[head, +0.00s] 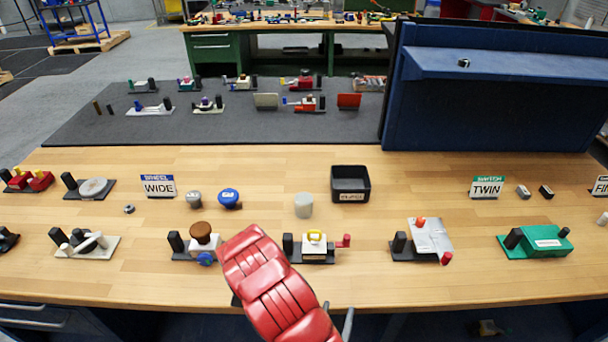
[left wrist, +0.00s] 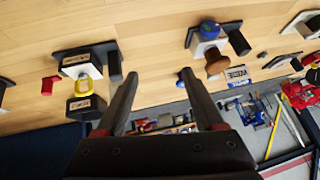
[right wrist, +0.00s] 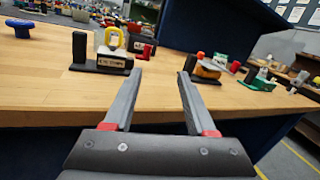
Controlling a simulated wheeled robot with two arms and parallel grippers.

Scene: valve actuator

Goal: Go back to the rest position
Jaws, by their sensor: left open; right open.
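My right gripper (right wrist: 160,74) is open with nothing between its fingers. It points toward the front edge of the wooden bench. In the head view a grey finger of it (head: 348,323) shows at the bottom, below the bench edge and beside a red arm. My left gripper (left wrist: 160,82) is open and empty in its own view. The bench appears upside down there, with the fingers between the yellow-handled unit (left wrist: 84,75) and the brown-knobbed unit (left wrist: 213,52). I cannot make out the left gripper in the head view. Neither gripper holds anything.
The wooden bench (head: 110,215) carries the yellow-handled unit (head: 315,246), brown-knobbed unit (head: 203,240), a metal-plate unit (head: 430,238), a green unit (head: 545,242) and a black bin (head: 350,184). A blue panel (head: 490,110) stands behind at right. Floor shows beyond the bench edge.

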